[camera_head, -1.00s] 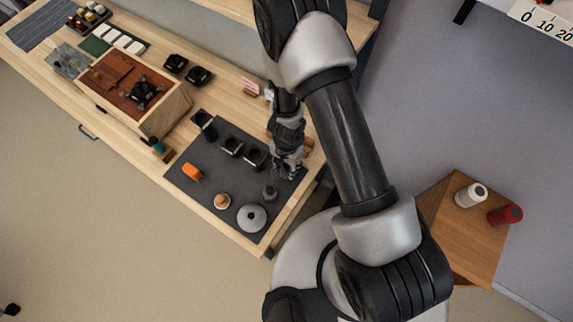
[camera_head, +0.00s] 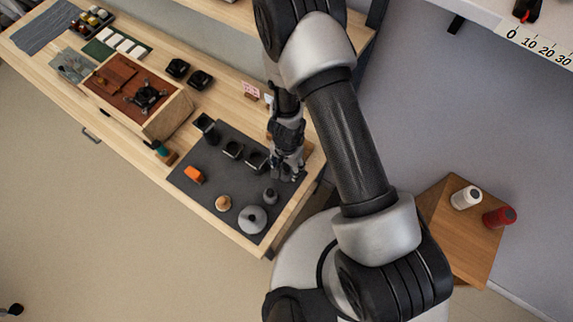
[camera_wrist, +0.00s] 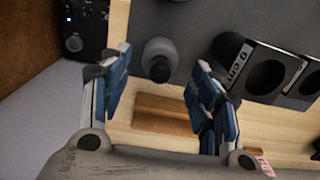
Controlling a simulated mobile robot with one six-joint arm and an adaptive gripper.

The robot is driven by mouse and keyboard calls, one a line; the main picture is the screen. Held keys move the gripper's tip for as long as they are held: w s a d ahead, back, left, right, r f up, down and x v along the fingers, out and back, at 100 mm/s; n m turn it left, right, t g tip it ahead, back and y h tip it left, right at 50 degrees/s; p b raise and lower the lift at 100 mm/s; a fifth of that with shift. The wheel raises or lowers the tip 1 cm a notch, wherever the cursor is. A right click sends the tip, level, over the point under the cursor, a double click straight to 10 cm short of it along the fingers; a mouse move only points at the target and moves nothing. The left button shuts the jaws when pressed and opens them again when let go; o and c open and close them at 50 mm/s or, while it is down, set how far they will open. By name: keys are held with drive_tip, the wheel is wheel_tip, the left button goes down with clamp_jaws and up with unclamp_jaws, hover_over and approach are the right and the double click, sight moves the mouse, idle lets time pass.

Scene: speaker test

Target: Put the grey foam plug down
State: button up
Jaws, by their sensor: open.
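A small grey rounded piece with a narrower dark end, which I take for the grey foam plug (camera_head: 270,196), stands on the dark mat (camera_head: 205,180) near its right side. It also shows in the wrist view (camera_wrist: 160,58), beyond and between my fingertips, with no clear contact. My gripper (camera_head: 287,176) is over the right part of the mat, pointing down. Its two blue-padded fingers are spread apart and empty in the wrist view. Whether the plug's base rests fully on the mat is hard to tell.
A grey knobbed disc (camera_head: 252,219), a tan round piece (camera_head: 223,202) and an orange block (camera_head: 194,175) share the mat. Black open cups (camera_head: 256,160) stand close to my gripper. A wooden block (camera_wrist: 165,110) lies below my fingers. Bare mat shows in the middle.

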wheel_tip(320, 180, up, 10)
drive_tip(key=p, duration=0.8)
drive_tip(key=shift+p, duration=0.4)
wheel_tip(320, 180, up, 29)
drive_tip(key=w+n+t+y, duration=0.2)
drive_tip(key=w+n+y, duration=0.1)
drive_tip(key=n, duration=0.1)
drive_tip(key=s+d+r+n+t+h, duration=0.1)
drive_tip(key=s+d+r, duration=0.4)
drive_tip(key=s+r, duration=0.2)
drive_tip(key=s+d+r+n+t+h, duration=0.1)
drive_tip(key=s+d+r+n+h, duration=0.1)
drive_tip(key=s+d+r, duration=0.4)
drive_tip(key=s+r, duration=0.2)
drive_tip(key=s, duration=0.1)
drive_tip(key=shift+s+r+n+t, duration=0.2)
drive_tip(key=shift+s+n+t, duration=0.1)
